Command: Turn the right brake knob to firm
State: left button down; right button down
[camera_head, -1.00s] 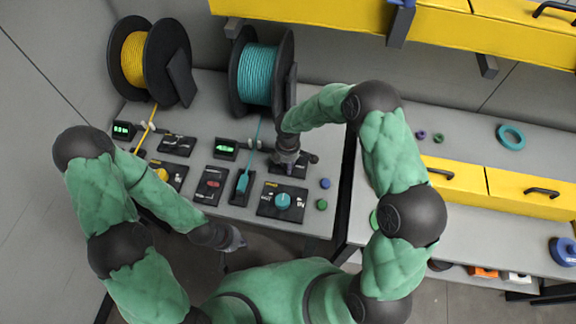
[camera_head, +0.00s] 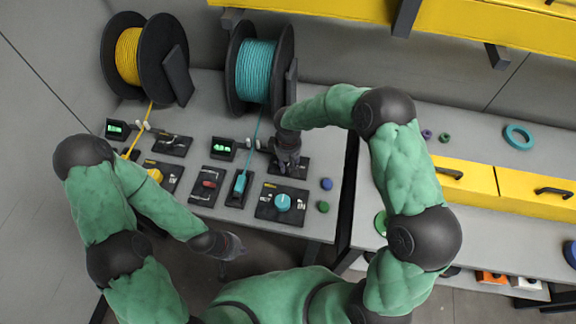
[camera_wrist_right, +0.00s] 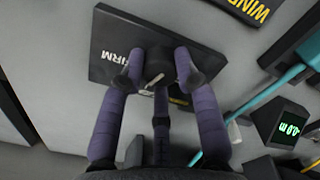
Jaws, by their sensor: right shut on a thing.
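The right brake knob (camera_wrist_right: 158,66) is a small dark knob on a black plate (camera_wrist_right: 105,45) marked FIRM at its left in the right wrist view. My right gripper (camera_wrist_right: 157,72) has its purple fingers closed around the knob. The knob's pointer direction is hard to tell behind the fingers. In the head view my right gripper (camera_head: 287,166) stands over the same black plate (camera_head: 303,169), and the knob is hidden under it. My left gripper (camera_head: 228,248) hangs by the front edge of the bench, away from the controls; its fingers are too small to read.
A teal spool (camera_head: 258,72) and a yellow spool (camera_head: 128,57) stand behind. A teal line runs down left of the plate, past a green-lit display (camera_head: 222,149). A teal dial (camera_head: 282,202) and a teal lever (camera_head: 240,183) lie nearer the front.

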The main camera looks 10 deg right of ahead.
aim_at(288, 165)
jog(key=m+b, duration=0.1)
jog(key=m, duration=0.3)
jog(key=shift+m+b, duration=0.3)
jog(key=shift+b, duration=0.1)
jog(key=shift+m+b, duration=0.6)
jog(key=shift+m, duration=1.3)
jog(key=c, duration=0.9)
grip_release()
jog(key=shift+r, duration=0.1)
notch_tip(288, 165, up, 12)
